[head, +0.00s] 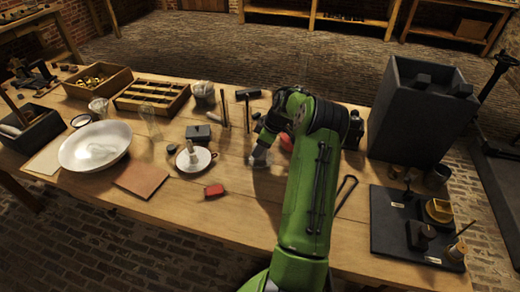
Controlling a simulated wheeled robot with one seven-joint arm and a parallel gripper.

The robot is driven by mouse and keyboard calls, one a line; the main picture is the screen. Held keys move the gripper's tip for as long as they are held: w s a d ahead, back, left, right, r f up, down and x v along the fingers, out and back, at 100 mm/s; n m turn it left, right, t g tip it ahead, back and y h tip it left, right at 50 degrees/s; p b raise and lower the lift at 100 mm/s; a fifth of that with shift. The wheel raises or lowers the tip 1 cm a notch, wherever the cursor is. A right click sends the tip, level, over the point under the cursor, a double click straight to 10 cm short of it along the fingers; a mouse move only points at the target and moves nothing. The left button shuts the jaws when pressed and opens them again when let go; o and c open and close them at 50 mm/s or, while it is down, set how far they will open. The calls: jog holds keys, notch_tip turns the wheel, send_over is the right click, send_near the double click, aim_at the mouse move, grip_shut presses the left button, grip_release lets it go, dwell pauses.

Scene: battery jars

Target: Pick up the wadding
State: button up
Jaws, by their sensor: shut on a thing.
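My gripper (261,150) is low over the middle of the workbench, at the end of my green arm. It is shut on a small pale, greyish-white clump that looks like the wadding (259,161). The clump is at or just above the bench top; I cannot tell whether it touches the wood. The fingers are small in this view and partly hidden by my wrist.
A white saucer (207,161) holding a pale upright piece and a red block (214,191) are left of my gripper. A large white bowl (75,156) stands farther left. A tall dark box (395,135) and black board (385,245) are right. Thin upright rods stand behind.

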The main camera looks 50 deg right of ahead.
notch_tip(320, 180, up, 27)
jog(key=p, duration=0.7)
jog(key=shift+f, duration=0.2)
